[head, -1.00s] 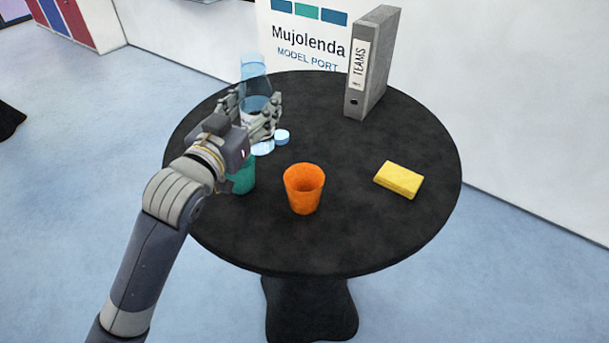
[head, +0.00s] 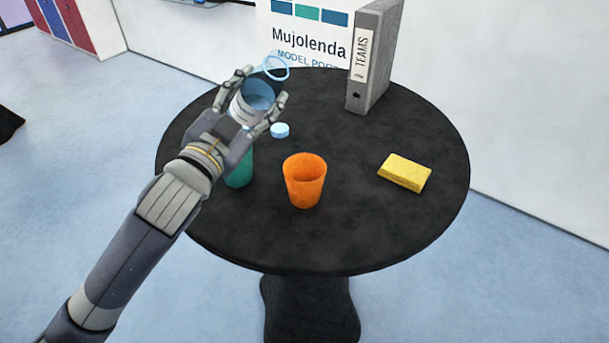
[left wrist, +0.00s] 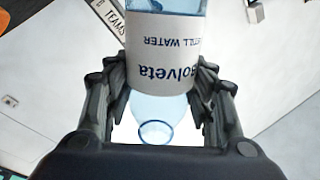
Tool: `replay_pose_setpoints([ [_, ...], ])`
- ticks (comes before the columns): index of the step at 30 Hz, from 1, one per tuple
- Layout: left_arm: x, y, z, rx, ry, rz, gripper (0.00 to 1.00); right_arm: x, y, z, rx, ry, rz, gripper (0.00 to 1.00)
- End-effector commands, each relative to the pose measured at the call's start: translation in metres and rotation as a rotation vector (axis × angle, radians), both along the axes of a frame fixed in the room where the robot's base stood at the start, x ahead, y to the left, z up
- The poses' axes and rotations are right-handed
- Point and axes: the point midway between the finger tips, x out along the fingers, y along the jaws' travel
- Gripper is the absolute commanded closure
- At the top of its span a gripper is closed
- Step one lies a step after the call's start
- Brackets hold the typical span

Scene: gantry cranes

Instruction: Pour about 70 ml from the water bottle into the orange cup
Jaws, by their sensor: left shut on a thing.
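My left gripper (head: 264,85) is shut around the middle of the clear water bottle (head: 257,98), which has a white label and bluish water inside. The bottle is in the air over the table's left part and looks tilted. In the left wrist view the bottle (left wrist: 168,52) sits between the fingers (left wrist: 160,82), its label upside down and its round, uncapped mouth low in the picture. The orange cup (head: 304,182) stands upright on the table, to the right of and nearer than the gripper, apart from it. My right gripper is not in view.
A green cup (head: 240,172) stands partly hidden behind my left gripper. A light blue cap (head: 280,130) lies on the round black table (head: 370,225). A yellow sponge (head: 405,173) lies at the right, and a grey binder (head: 379,60) stands at the back.

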Motion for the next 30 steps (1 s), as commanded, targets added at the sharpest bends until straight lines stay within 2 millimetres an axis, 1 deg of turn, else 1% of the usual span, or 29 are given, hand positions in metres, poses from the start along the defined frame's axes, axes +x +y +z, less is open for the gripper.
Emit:
replay_pose_setpoints([
  [1,0.0,0.0,-0.004,0.023,-0.02,0.001,0.8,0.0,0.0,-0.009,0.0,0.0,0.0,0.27],
  [17,0.006,0.009,-0.018,0.244,-0.178,0.003,0.8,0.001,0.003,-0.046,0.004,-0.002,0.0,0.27],
  [22,0.008,0.011,-0.034,0.314,-0.228,0.002,0.8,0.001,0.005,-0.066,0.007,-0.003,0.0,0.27],
  [24,0.01,0.014,-0.052,0.38,-0.274,0.004,0.8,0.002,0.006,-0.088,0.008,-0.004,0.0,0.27],
  [26,0.01,0.015,-0.041,0.429,-0.314,0.005,0.8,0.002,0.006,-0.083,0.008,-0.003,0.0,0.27],
  [29,0.01,0.015,-0.039,0.505,-0.37,0.004,0.8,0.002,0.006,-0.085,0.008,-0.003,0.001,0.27],
  [30,0.008,0.012,-0.037,0.513,-0.377,-0.001,0.8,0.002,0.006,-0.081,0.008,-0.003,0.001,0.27],
])
